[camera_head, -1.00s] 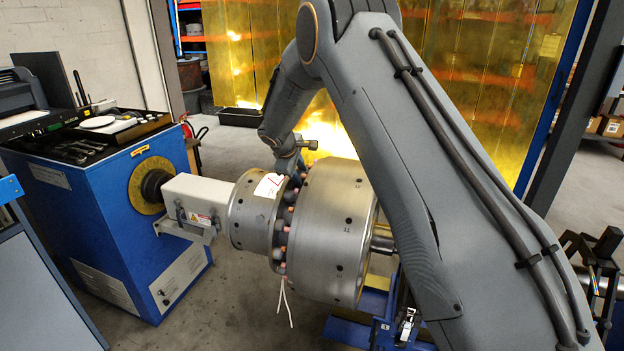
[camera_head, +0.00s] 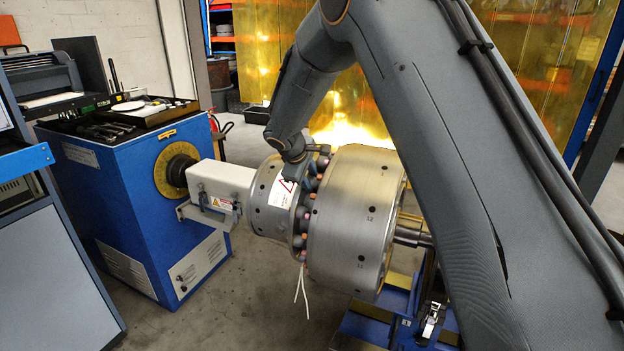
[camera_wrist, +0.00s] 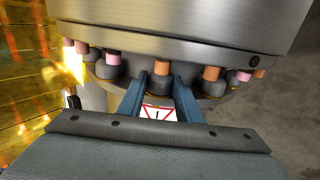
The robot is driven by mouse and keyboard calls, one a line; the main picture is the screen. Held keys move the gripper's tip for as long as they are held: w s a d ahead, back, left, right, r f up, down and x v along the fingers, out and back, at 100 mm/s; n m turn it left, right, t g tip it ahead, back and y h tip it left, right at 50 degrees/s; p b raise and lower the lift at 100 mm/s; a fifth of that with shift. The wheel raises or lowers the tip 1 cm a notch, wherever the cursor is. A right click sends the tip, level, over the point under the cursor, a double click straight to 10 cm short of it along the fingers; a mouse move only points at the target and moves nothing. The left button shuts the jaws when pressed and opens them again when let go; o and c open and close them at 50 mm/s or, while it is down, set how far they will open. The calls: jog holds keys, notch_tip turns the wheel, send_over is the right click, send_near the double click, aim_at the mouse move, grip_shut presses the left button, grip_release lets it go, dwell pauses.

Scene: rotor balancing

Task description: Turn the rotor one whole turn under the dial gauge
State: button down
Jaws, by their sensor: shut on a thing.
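The rotor (camera_head: 350,225) is a large grey metal drum with a smaller drum (camera_head: 265,205) on its left. A ring of dark studs with orange and pink tips runs between them. My gripper (camera_head: 306,160) reaches down to this ring from above and behind. In the wrist view, my gripper's two blue-grey fingers (camera_wrist: 158,82) stand either side of an orange-tipped stud (camera_wrist: 161,69) and are shut on it. A white label with a red triangle (camera_head: 283,191) sits on the small drum. I cannot make out the dial gauge.
A blue machine cabinet (camera_head: 110,215) with a yellow dial ring joins the rotor's left side through a white housing (camera_head: 222,182). Blue supports (camera_head: 365,325) stand below right. Thin white cables (camera_head: 301,290) hang under the rotor. A yellow transparent curtain (camera_head: 265,60) hangs behind.

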aim_at(302, 207)
jog(key=s+f+b, duration=0.1)
jog(key=s+a+f+b, duration=0.1)
jog(key=b, duration=0.1)
jog(key=shift+s+f+b, duration=0.1)
jog(key=shift+f+b, duration=0.1)
jog(key=shift+b, duration=0.1)
jog(key=b, duration=0.1)
jog(key=s+f+b, duration=0.1)
jog(key=b, duration=0.1)
jog(key=shift+a+f, duration=0.15)
jog(key=shift+a, duration=0.2)
jog(key=s+f+t+b, duration=0.1)
jog(key=b, duration=0.3)
jog(key=s+a+f+t+h+b, duration=0.1)
jog(key=b, duration=0.3)
jog(key=shift+a+f, duration=0.1)
jog(key=shift+f, duration=0.15)
jog(key=f+b, duration=0.1)
jog(key=b, duration=0.2)
jog(key=s+f+t+b, duration=0.1)
jog(key=b, duration=0.2)
jog(key=a+h+b, duration=0.1)
jog(key=b, duration=0.2)
jog(key=shift+s+f+t, duration=0.3)
jog(key=shift+f+t, duration=0.1)
jog(key=shift+b, duration=0.3)
jog(key=c, duration=1.6)
grip_release()
jog(key=shift+s, duration=0.1)
